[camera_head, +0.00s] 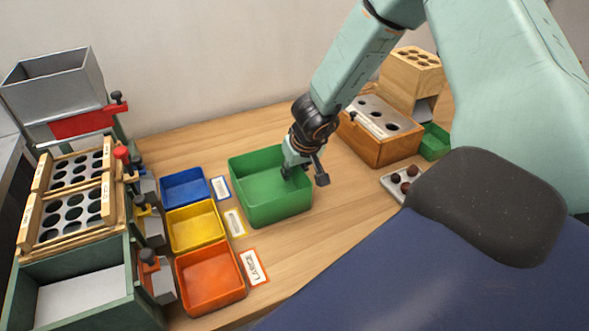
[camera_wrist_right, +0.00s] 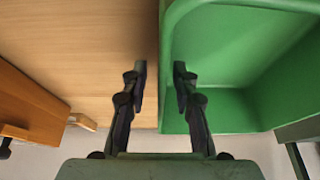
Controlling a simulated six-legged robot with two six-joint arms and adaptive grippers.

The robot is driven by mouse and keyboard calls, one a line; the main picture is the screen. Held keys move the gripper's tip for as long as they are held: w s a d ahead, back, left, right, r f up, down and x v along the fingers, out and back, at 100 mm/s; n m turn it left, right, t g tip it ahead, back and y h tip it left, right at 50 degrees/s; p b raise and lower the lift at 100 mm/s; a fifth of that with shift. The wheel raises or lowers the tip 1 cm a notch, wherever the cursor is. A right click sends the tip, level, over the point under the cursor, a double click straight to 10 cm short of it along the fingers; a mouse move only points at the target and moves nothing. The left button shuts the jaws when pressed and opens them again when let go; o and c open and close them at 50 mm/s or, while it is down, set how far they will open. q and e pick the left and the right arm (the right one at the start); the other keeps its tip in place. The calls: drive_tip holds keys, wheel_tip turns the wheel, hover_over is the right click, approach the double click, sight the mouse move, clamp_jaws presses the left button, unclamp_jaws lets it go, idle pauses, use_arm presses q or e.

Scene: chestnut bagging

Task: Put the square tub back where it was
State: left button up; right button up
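The square tub is a large green open-topped tub (camera_head: 268,205) on the wooden table, right of the small coloured trays; it looks empty. In the right wrist view the tub (camera_wrist_right: 235,110) fills the right side. My right gripper (camera_head: 304,177) is at the tub's right wall. In the wrist view its two fingers (camera_wrist_right: 160,88) stand apart with the wall's rim between them, one over the inside and one over the table. A gap shows on the outer side, so the fingers look open around the wall. My left gripper is not in view.
Blue (camera_head: 184,187), yellow (camera_head: 195,226) and orange (camera_head: 211,279) trays with label cards stand left of the tub. A sorting machine with hole plates (camera_head: 72,212) is farther left. A wooden block with holes (camera_head: 378,133) and a small green tray (camera_head: 435,142) are right. Bare table lies in front.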

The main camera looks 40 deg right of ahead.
drive_tip(key=shift+r, duration=0.25)
drive_tip(key=p+v, duration=0.8)
drive_tip(key=v, duration=0.3)
drive_tip(key=shift+s+r, duration=0.15)
drive_tip(key=shift+r, duration=0.2)
idle(1.1)
